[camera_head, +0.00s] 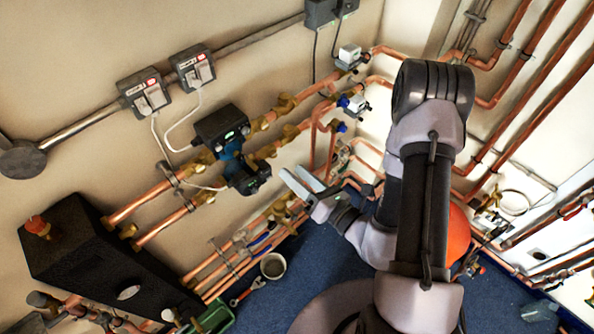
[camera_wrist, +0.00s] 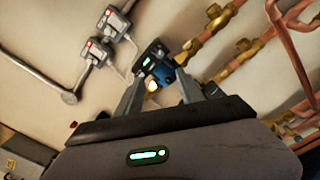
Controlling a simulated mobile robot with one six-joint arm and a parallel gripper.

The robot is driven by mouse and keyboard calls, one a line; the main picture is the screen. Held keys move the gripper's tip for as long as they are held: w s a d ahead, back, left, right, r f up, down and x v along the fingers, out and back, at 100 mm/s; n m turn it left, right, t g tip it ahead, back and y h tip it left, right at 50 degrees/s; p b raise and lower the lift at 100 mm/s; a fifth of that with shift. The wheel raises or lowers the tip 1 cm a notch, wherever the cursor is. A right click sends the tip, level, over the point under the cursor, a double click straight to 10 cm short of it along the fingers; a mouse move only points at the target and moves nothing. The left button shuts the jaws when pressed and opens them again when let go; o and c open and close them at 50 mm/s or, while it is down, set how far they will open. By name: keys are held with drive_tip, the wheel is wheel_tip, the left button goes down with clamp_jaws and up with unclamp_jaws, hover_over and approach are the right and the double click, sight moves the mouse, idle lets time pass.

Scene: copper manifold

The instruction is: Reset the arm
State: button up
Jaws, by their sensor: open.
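My arm rises at the right of the head view and bends down to my gripper (camera_head: 303,184), which points left toward the pipework. The gripper is open, with its two light fingers apart and nothing between them. In the wrist view the gripper (camera_wrist: 160,88) shows two grey fingers spread apart, with a blue and black pump (camera_wrist: 155,62) on the wall beyond them. The pumps (camera_head: 232,150) also show in the head view, left of and above my gripper. I cannot tell the exact distance from the fingertips to the pipes.
Copper pipes (camera_head: 150,205) with brass valves run along the left wall, and more run on the right wall. A black box (camera_head: 95,262) stands at lower left. A cup (camera_head: 273,265), a red wrench (camera_head: 247,290) and a green tray (camera_head: 212,318) are on the blue floor (camera_head: 310,255).

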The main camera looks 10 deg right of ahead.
drive_tip(key=s+a+r+n+g+y+b, duration=0.3)
drive_tip(key=a+n+g+y+b, duration=0.25)
drive_tip(key=a+n, duration=0.2)
drive_tip(key=s+a+f+n+g+b, duration=0.1)
drive_tip(key=s+a+n+g+b, duration=0.1)
drive_tip(key=s+n+g+b, duration=0.35)
drive_tip(key=s+a+f+n+g+b, duration=0.1)
drive_tip(key=s+a+n+g+b, duration=0.2)
drive_tip(key=s+n+g, duration=0.35)
drive_tip(key=s+d+f+n+t+h+b, duration=0.2)
drive_tip(key=s+d+f+n+h+b, duration=0.45)
drive_tip(key=f+n+h, duration=0.2)
drive_tip(key=w+d+r+n+t+h+b, duration=0.1)
drive_tip(key=w+d+n+t+h+b, duration=0.2)
drive_tip(key=w+d+t+h+b, duration=0.2)
drive_tip(key=d+t, duration=0.1)
drive_tip(key=d, duration=0.2)
drive_tip(key=shift+d+r+n, duration=0.2)
drive_tip(key=shift+d+n, duration=0.05)
drive_tip(key=shift+n, duration=0.15)
